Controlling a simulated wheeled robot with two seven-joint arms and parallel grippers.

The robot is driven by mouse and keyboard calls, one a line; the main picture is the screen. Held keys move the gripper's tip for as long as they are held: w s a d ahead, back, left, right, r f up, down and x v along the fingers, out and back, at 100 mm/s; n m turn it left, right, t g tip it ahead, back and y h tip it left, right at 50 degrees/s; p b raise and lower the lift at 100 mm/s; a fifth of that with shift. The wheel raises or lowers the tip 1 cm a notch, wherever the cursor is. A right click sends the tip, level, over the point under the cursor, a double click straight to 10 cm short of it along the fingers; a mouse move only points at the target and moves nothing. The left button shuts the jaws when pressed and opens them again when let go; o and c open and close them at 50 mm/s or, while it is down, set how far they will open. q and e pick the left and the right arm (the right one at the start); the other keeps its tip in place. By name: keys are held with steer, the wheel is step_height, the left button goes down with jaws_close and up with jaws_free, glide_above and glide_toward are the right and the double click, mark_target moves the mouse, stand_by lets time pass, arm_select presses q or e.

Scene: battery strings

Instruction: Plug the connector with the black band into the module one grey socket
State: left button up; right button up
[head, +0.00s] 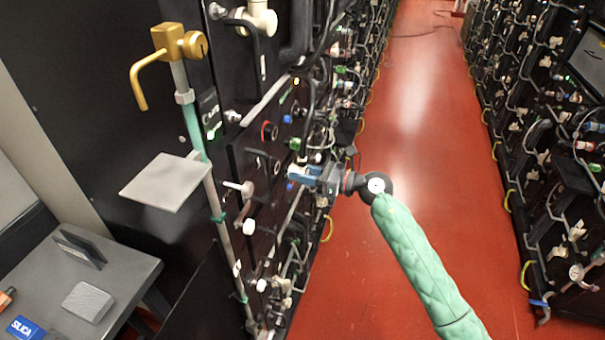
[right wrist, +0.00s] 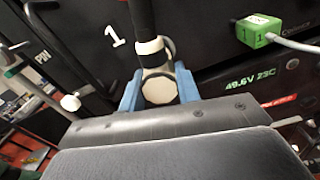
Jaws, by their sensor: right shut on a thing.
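My right gripper (head: 303,174) is at the left rack's front, its arm coming in from the lower right. In the right wrist view its blue fingers (right wrist: 157,98) are shut on a cream connector (right wrist: 158,88). The connector has a round pale face with a dark rim, and a black cable rises from it. The connector is close to the black module panel (right wrist: 225,75); I cannot tell whether it touches. A white number 1 (right wrist: 115,36) is on the panel to its upper left. I cannot make out the grey socket. My left gripper is not in view.
A green plug (right wrist: 262,30) marked 1 with a white cable is right of the connector. In the head view, a pole carries a grey plate (head: 165,182) and a brass fitting (head: 178,45) left of the rack. A grey table (head: 130,275) is lower left. The red aisle (head: 400,130) is clear.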

mark_target(289, 168)
steer(key=shift+x, duration=1.8)
steer(key=o, duration=1.2)
steer(key=shift+c, duration=0.2)
steer(key=v, duration=0.1)
steer(key=b+v, duration=0.1)
steer(key=shift+s+d+f+b, duration=0.1)
steer(key=shift+d+f+b, duration=0.1)
steer(key=shift+d+b, duration=0.15)
arm_select(q)
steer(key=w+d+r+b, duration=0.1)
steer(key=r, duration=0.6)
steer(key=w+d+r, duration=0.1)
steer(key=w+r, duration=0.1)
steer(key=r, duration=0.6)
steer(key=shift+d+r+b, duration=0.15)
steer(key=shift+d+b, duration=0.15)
steer(key=shift+b, duration=0.05)
arm_select(e)
steer(key=v, duration=0.5)
steer(key=shift+r, duration=0.2)
